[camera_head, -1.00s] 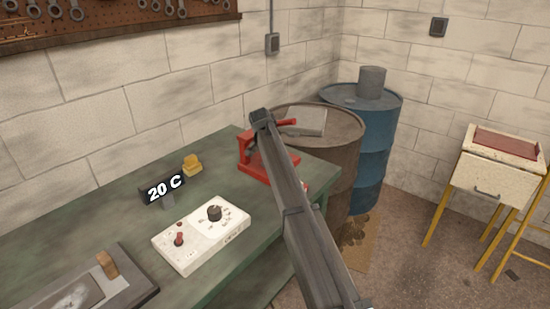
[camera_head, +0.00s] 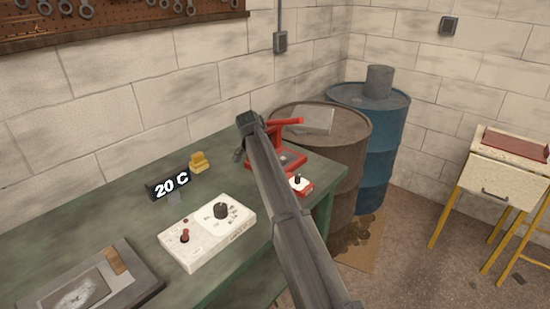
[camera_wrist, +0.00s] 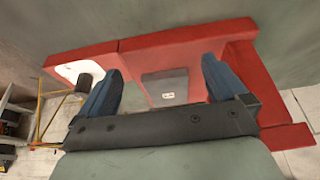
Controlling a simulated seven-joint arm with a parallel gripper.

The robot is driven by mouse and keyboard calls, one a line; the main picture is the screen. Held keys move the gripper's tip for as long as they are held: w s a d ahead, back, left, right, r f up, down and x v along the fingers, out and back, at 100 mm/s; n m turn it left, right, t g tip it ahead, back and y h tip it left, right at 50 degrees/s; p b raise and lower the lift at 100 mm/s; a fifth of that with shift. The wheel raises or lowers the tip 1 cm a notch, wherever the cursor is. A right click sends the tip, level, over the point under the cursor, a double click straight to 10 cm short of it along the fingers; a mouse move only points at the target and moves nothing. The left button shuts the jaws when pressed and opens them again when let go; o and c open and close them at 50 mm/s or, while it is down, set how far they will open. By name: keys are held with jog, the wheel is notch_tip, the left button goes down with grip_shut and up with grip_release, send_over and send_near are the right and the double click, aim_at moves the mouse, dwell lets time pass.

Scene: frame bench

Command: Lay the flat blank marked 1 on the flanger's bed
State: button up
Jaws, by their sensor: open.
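The red flanger (camera_head: 284,158) stands at the far right end of the green bench, partly hidden by my arm. In the wrist view the red flanger (camera_wrist: 185,45) fills the middle, with a pale panel and dark knob at its left. A dark grey flat piece (camera_wrist: 165,78) with a small white label lies within the red frame. Its mark is too small to read, so I cannot tell whether it is blank 1. My gripper (camera_wrist: 162,85) is open, its blue fingers apart on either side of the grey piece with nothing visibly held. In the head view my gripper (camera_head: 241,152) is beside the flanger.
A brown barrel (camera_head: 345,150) bearing a grey slab (camera_head: 309,119) and a blue barrel (camera_head: 385,140) stand beyond.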

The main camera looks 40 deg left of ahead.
jog(key=shift+s, duration=1.85)
